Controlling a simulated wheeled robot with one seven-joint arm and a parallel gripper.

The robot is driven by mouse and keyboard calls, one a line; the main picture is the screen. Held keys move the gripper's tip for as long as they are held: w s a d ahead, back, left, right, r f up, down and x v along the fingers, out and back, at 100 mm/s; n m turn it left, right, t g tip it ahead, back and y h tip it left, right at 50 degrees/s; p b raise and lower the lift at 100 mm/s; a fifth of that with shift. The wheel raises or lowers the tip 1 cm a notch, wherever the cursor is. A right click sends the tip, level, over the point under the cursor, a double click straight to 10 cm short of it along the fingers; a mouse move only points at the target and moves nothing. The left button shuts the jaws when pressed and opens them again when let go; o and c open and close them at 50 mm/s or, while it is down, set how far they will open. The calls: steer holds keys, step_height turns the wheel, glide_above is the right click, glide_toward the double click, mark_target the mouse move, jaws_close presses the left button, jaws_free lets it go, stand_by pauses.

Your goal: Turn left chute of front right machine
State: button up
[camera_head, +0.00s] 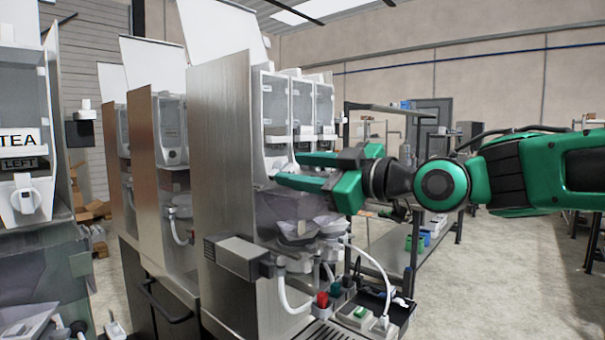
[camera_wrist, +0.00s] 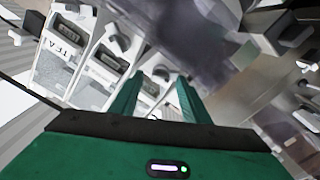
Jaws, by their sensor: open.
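The front right machine (camera_head: 222,150) is a tall steel cabinet with several clear canisters (camera_head: 274,112) on its front. The lower front of its left canister is pale, and the chute there is partly hidden behind my gripper (camera_head: 288,170). My gripper is open and empty, its green fingers pointing left in front of the canisters. Whether a finger touches the machine cannot be told. In the wrist view, my gripper (camera_wrist: 169,82) lies over a row of white canister fronts, seen strongly tilted. One has a TEA label (camera_wrist: 62,50). White chute parts (camera_wrist: 122,40) show along the row.
Below my gripper are funnels (camera_head: 300,230), white hoses and a tray with coloured knobs (camera_head: 362,312). Another machine with a TEA LEFT canister (camera_head: 22,140) stands at the far left. A shelf rack (camera_head: 400,255) is behind. Open floor (camera_head: 510,270) lies at the right.

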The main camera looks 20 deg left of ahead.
steer(key=c, duration=1.1)
steer(key=shift+o, duration=0.2)
steer(key=shift+m, duration=0.4)
steer(key=m, duration=0.4)
steer(key=shift+w+d, duration=0.1)
steer(key=shift+w, duration=0.05)
steer(key=m, duration=1.2)
steer(key=shift+w+d, duration=0.1)
steer(key=shift+w, duration=0.05)
steer(key=m, duration=0.3)
steer(key=shift+f+m, duration=0.1)
steer(key=shift+m, duration=0.3)
steer(key=shift+f+m, duration=0.1)
steer(key=shift+m, duration=1.5)
steer(key=shift+f, duration=0.1)
